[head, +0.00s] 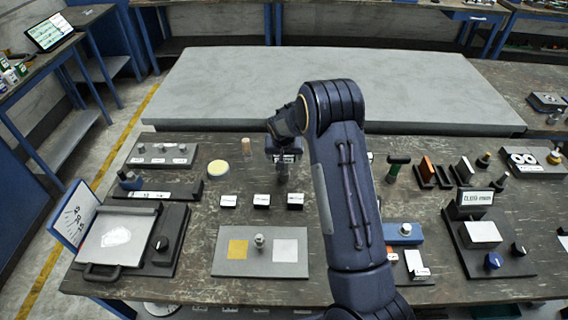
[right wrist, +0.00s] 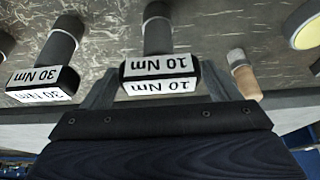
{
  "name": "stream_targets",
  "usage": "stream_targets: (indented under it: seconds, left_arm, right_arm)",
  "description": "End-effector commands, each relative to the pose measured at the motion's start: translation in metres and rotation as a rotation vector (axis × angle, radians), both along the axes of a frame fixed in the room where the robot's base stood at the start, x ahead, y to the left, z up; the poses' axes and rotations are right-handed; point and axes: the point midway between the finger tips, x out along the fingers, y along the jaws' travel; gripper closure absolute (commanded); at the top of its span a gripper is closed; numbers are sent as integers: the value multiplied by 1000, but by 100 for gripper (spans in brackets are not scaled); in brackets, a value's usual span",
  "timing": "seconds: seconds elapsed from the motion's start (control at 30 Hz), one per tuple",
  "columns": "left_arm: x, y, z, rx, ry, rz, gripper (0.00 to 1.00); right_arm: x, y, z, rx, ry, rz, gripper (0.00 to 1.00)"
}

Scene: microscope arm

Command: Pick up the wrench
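No item shows clearly as a wrench; the likely candidates are dark round-bodied pieces ending in white labels. In the right wrist view one reads 10 Nm (right wrist: 160,75) and one reads 30 Nm (right wrist: 42,84), both upside down. In the head view three white-labelled blocks, left (head: 230,201), middle (head: 262,201) and right (head: 295,201), stand in a row, their text unreadable. My right gripper (head: 284,168) is just behind this row. In the wrist view its grey fingers (right wrist: 160,88) are apart, one on each side of the 10 Nm piece, with gaps. My left gripper is out of view.
A cork peg (head: 247,146) and a yellow disc (head: 218,168) stand left of my right gripper. A grey plate with a yellow square (head: 260,265) lies in front. A raised grey slab (head: 330,85) lies behind. My right arm hides part of the bench.

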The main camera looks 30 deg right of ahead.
Motion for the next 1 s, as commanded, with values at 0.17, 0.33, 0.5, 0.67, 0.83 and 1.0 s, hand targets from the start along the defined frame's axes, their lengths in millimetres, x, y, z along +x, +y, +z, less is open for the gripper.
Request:
stream_targets:
  seconds: [0.17, 0.33, 0.5, 0.67, 0.83, 1.0]
  left_arm:
    - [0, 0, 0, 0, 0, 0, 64]
    - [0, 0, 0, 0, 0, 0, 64]
    - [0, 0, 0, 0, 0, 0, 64]
    - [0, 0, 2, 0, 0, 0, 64]
    - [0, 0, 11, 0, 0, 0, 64]
    - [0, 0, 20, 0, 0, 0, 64]
  right_arm:
    - [0, 0, 0, 0, 0, 0, 41]
    - [0, 0, 0, 0, 0, 0, 63]
    - [1, 0, 1, 0, -2, 0, 69]
    - [1, 0, 6, -1, -3, 0, 69]
    - [1, 0, 22, 0, -5, 0, 69]
    - [-6, 8, 47, 0, -4, 3, 69]
